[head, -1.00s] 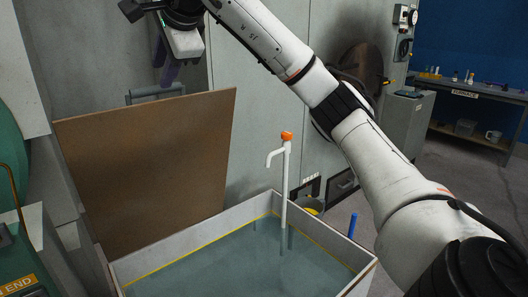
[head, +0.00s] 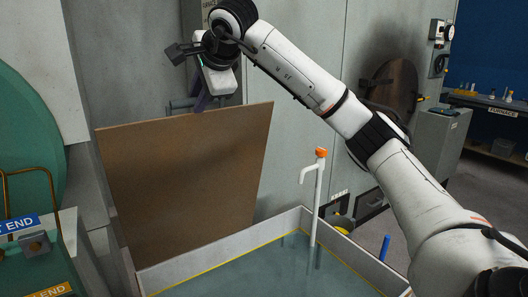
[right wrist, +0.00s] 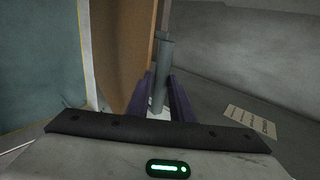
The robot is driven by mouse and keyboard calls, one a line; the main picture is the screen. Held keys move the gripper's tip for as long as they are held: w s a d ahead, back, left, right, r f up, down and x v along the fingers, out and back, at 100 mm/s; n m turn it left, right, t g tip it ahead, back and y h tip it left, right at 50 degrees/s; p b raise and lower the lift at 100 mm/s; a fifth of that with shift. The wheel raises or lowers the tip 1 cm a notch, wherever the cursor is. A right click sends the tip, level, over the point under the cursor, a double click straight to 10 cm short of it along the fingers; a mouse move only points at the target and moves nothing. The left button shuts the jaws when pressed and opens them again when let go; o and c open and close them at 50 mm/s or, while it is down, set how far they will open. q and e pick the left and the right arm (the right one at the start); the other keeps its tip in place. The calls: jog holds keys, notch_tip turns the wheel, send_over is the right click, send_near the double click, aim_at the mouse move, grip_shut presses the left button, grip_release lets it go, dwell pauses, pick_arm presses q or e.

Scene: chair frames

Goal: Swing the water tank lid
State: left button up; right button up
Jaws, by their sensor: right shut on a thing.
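The water tank lid (head: 190,160) is a brown board, raised and standing steeply at the back left edge of the tank (head: 225,257). The tank is a pale open box with a yellow line along its inside and blue-grey water in it. A grey bar handle (head: 180,104) shows at the lid's top edge. My right gripper (head: 203,102) is at this handle. In the right wrist view its purple fingers are on either side of the grey handle bar (right wrist: 163,65), with the brown lid (right wrist: 133,50) just left of it. My left gripper is out of view.
Grey cabinets (head: 310,100) stand behind the lid. Green machinery (head: 30,140) is close on the left.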

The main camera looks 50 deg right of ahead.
jog(key=s+a+f+b, duration=0.1)
jog(key=s+f+b, duration=0.1)
jog(key=s, duration=0.1)
jog(key=s+a+f+b, duration=0.1)
jog(key=s+b, duration=0.1)
jog(key=s, duration=0.2)
jog(key=s+a+f+b, duration=0.1)
jog(key=s+f+b, duration=0.1)
jog(key=s+b, duration=0.1)
jog(key=shift+s+a+f, duration=0.1)
jog(key=shift+s+f, duration=0.2)
jog(key=shift+s, duration=0.15)
grip_shut()
jog(key=shift+s+a+f+b, duration=0.1)
jog(key=shift+s+b, duration=0.1)
jog(key=shift+s, duration=0.2)
jog(key=shift+s+a+f+b, duration=0.1)
jog(key=shift+s+b, duration=0.1)
jog(key=shift+s, duration=0.2)
jog(key=s+a+f+b, duration=0.3)
jog(key=s+f+b, duration=0.2)
jog(key=s+f, duration=0.3)
jog(key=shift+s, duration=1.45)
